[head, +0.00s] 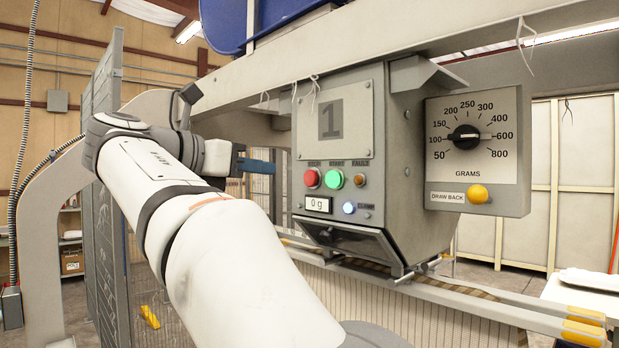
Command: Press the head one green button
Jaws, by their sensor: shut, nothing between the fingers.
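The head one panel (320,205) is a grey box with a large "1" on its upper plate. Its green button (333,178) sits in the middle of a row, between a red button (311,178) and a small orange lamp (359,180). My gripper (268,167) is shut and empty. It points right toward the panel, to the left of the red button and slightly above it. The fingertips appear apart from the buttons, though depth is hard to judge. My white arm fills the lower left of the view.
Below the buttons are a display (318,204) reading "0 g" and a blue-white lit button (349,208). A dial box (477,150) with a yellow draw back button (477,194) juts out on the right. A grey beam (400,35) runs above; rails (480,300) run below.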

